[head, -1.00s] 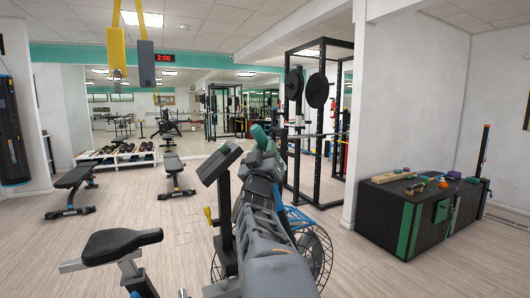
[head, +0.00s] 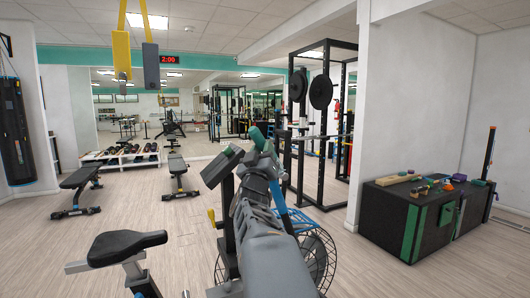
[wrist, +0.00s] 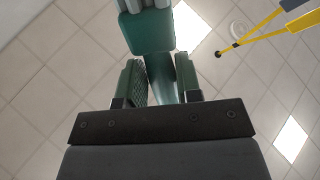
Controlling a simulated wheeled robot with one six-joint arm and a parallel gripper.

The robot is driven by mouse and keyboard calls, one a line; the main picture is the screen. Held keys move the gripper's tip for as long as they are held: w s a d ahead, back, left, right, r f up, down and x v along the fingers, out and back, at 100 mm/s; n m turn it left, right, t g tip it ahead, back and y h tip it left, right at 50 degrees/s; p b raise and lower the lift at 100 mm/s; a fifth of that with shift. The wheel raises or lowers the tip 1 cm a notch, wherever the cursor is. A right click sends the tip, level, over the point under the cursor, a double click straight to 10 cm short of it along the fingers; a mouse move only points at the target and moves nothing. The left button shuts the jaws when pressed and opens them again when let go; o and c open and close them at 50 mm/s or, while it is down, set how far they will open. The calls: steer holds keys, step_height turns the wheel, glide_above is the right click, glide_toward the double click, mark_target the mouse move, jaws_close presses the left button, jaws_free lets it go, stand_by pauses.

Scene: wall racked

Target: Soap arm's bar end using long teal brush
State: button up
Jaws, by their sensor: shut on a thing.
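My gripper (wrist: 160,88) shows in the wrist view with its two green-padded fingers shut on the teal handle of the long brush (wrist: 162,72). The brush's wider teal head (wrist: 147,32) lies beyond the fingers, with pale grey parts at the top edge of the view. In the head view the brush's teal end (head: 257,138) sticks up at the tip of my arm. A black rack (head: 325,120) with dark plates stands behind it. A light bar end (head: 301,126) shows at the rack's left side; I cannot tell whether it is the arm's bar end.
An exercise bike, with dark console (head: 222,167), black seat (head: 127,246) and wire fan wheel (head: 318,262), stands close around my arm. A black box (head: 385,220) with small items stands at right. Yellow straps (head: 121,52) hang at upper left. Floor between benches is clear.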

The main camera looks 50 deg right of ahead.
steer(key=shift+w+d+p, duration=0.2)
steer(key=shift+w+d, duration=0.15)
steer(key=shift+w, duration=0.45)
steer(key=shift+w+d+p, duration=0.15)
steer(key=shift+w+d, duration=0.15)
steer(key=shift+w, duration=0.5)
steer(key=shift+w+d+p, duration=0.2)
steer(key=shift+w+d, duration=0.15)
steer(key=shift+w, duration=0.45)
jaws_close()
steer(key=shift+f, duration=0.15)
steer(key=shift+s+a+b, duration=0.3)
steer(key=shift+s+b, duration=0.3)
steer(key=shift+s, duration=0.15)
steer(key=shift+s+a+b, duration=0.3)
steer(key=shift+s+b, duration=0.3)
steer(key=shift+s, duration=0.1)
steer(key=s+a+b, duration=0.2)
steer(key=s+b, duration=0.1)
steer(key=s, duration=0.2)
steer(key=shift+s+a+b, duration=0.15)
steer(key=shift+s+b, duration=0.15)
